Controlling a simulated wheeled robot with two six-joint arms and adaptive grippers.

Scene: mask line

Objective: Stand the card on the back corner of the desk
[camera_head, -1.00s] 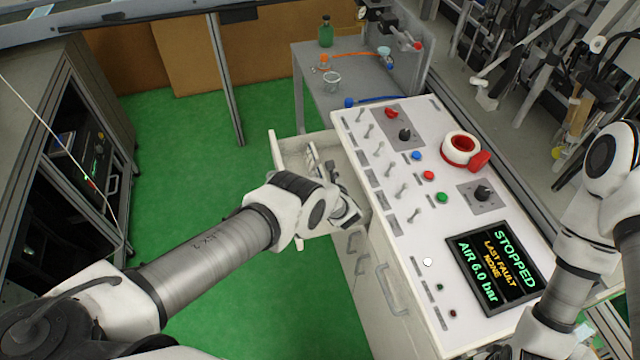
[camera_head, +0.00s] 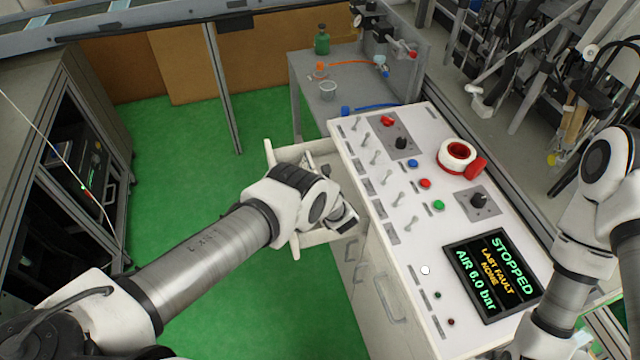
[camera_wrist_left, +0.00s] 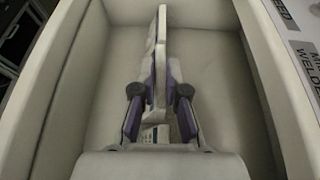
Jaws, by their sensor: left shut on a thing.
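My left gripper (camera_wrist_left: 160,105) is inside the open drawer (camera_wrist_left: 75,95), its two fingers shut on a thin white card (camera_wrist_left: 160,50). In the left wrist view the card is nearly edge-on and upright between the fingers, so its printed face cannot be read. In the head view my left wrist is over the open drawer (camera_head: 287,153) and hides most of its inside. The desk (camera_head: 378,155) is the white sloped control panel to the right of the drawer. Its back corner lies towards the grey side table. My right gripper is out of view.
A grey side table (camera_head: 310,68) behind bears a green bottle (camera_head: 321,40) and a small cup (camera_head: 327,90). Green floor is clear at left.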

